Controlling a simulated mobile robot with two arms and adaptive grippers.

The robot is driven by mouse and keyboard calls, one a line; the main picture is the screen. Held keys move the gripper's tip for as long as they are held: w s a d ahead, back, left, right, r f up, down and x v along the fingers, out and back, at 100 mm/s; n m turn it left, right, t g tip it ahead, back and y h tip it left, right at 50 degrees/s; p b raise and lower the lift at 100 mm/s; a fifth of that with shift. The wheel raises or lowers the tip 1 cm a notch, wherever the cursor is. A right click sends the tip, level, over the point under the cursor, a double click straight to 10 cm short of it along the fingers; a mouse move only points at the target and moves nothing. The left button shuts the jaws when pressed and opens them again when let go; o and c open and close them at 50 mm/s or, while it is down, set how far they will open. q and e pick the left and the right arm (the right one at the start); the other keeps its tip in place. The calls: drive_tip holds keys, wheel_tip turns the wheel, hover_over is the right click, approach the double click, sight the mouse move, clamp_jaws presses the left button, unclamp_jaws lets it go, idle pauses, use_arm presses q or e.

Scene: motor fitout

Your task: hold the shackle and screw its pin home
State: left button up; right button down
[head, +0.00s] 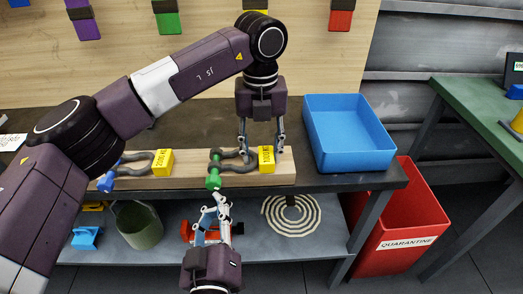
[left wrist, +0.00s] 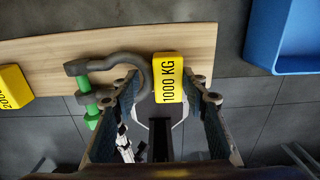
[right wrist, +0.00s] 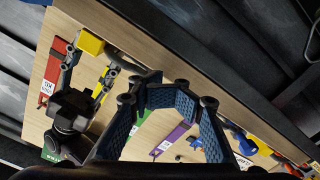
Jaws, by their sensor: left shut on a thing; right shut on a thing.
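A dark grey shackle (head: 233,163) with a yellow 1000 KG tag (head: 266,158) lies by the front edge of a wooden board. A green pin (head: 213,178) crosses its open end; it also shows in the left wrist view (left wrist: 88,100). My left gripper (head: 262,146) comes down from above and is shut on the shackle at its bow, beside the tag. My right gripper (head: 216,203) reaches up from below, in front of the board, and is shut at the green pin's near end. In the right wrist view its fingers (right wrist: 168,90) hide the contact.
A second shackle (head: 139,161) with a blue pin and yellow tag lies left on the wooden board (head: 190,180). A blue tray (head: 349,137) stands right of it. A red quarantine bin (head: 405,215) is lower right. The shelf below holds a bucket (head: 138,226) and coiled rope (head: 291,216).

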drive_tip(key=shift+w+a+r+m, duration=0.15)
drive_tip(key=shift+r+m, duration=0.15)
drive_tip(key=shift+r, duration=0.1)
drive_tip(key=s, duration=0.6)
drive_tip(key=shift+f, duration=0.35)
